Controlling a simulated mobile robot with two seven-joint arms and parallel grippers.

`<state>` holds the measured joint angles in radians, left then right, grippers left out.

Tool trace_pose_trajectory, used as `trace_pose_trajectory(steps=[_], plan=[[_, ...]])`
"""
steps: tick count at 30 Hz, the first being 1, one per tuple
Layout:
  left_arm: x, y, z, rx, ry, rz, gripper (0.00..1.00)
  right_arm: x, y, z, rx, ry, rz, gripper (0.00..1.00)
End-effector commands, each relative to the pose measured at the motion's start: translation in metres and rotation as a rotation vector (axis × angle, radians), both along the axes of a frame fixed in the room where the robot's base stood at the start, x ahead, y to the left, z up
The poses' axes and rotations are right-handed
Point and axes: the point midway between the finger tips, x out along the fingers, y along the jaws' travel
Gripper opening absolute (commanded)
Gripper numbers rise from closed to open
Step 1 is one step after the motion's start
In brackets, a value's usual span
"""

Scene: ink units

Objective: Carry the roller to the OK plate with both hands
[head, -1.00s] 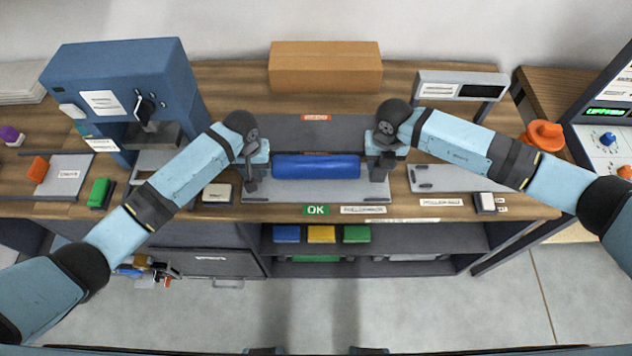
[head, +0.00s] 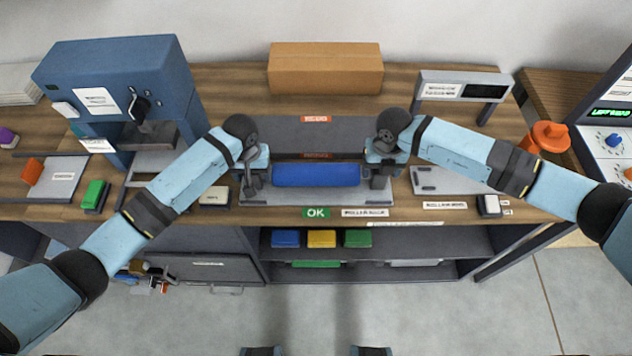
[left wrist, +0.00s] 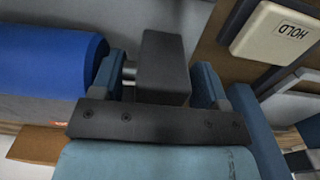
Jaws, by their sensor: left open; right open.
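The blue roller (head: 316,175) lies level across the grey plate (head: 300,198) with the green OK label (head: 316,212), apparently resting on it. It also shows at the left of the left wrist view (left wrist: 45,65), with a short metal shaft and a dark end block (left wrist: 165,60). My left gripper (head: 252,184) is at the roller's left end. In the left wrist view its open fingers (left wrist: 160,80) stand either side of the dark block. My right gripper (head: 380,178) is open at the roller's right end; its fingertips are partly hidden by the wrist.
A dark stand with red labels (head: 316,135) is just behind the roller. A cardboard box (head: 325,70) stands at the back. A blue press (head: 115,90) is at left, a grey gauge frame (head: 462,85) at right. A HOLD block (head: 215,196) sits beside my left gripper.

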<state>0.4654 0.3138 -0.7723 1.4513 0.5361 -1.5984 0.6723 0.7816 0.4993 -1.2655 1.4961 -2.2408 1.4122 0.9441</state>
Motion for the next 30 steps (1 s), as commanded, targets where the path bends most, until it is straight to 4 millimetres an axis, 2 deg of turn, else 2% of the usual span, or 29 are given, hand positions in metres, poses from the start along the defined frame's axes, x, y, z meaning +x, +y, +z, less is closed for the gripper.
trace_pose_trajectory(steps=[9, 15, 20, 23, 30], plan=[[0.001, 0.000, 0.067, -0.001, -0.004, 0.000, 0.68, 0.000, 0.000, 0.000, 0.001, 0.000, 0.000, 0.68], [0.001, 0.001, 0.098, 0.000, -0.003, 0.001, 0.68, 0.000, 0.000, 0.000, 0.001, 0.000, 0.000, 0.68], [0.000, 0.001, 0.109, 0.001, -0.002, 0.001, 0.68, 0.000, 0.001, 0.002, 0.001, -0.001, 0.001, 0.68], [0.000, 0.001, 0.110, 0.001, -0.001, 0.001, 0.68, 0.001, 0.000, 0.011, 0.001, -0.002, 0.000, 0.68], [0.000, 0.001, 0.110, 0.001, 0.000, 0.001, 0.68, 0.001, 0.000, 0.059, 0.002, -0.004, 0.001, 0.68]])
